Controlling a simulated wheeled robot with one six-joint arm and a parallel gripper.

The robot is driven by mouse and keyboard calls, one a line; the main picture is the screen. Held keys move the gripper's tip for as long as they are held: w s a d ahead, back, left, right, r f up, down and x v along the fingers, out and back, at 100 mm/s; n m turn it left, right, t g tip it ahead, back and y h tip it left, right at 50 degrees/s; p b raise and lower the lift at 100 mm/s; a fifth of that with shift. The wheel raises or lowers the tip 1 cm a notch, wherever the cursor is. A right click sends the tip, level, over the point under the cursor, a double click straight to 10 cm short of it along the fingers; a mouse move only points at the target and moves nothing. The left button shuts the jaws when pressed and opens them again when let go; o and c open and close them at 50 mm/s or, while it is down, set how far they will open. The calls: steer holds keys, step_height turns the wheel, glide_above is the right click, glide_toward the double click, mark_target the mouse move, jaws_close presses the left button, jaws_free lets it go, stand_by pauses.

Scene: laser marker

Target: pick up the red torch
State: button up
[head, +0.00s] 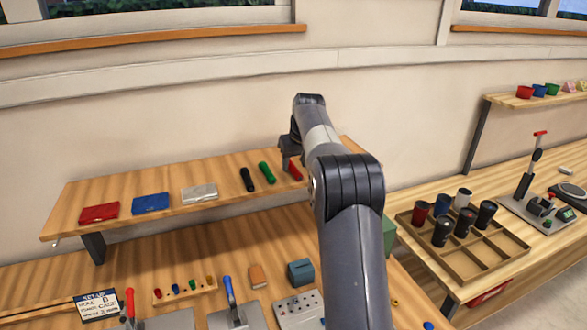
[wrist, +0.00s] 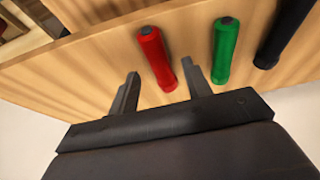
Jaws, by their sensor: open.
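The red torch (head: 295,171) lies on the raised wooden shelf, partly hidden by my arm in the head view. In the wrist view the red torch (wrist: 157,58) shows whole, with a dark end cap. My gripper (wrist: 158,82) is open, its two fingers on either side of the torch's near end. The torch is not gripped, and I cannot tell how high the fingers are above it. A green torch (wrist: 225,50) lies just right of the right finger in the wrist view.
A black torch (head: 247,180) lies beside the green one on the shelf (head: 225,177). Red, blue and white flat cases (head: 150,203) lie farther left. Below is a bench with tools and a blue-grey block (head: 300,272). A divided wooden tray (head: 470,262) with several cups stands at right.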

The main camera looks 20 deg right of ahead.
steer(key=shift+x, duration=0.9)
jaws_close()
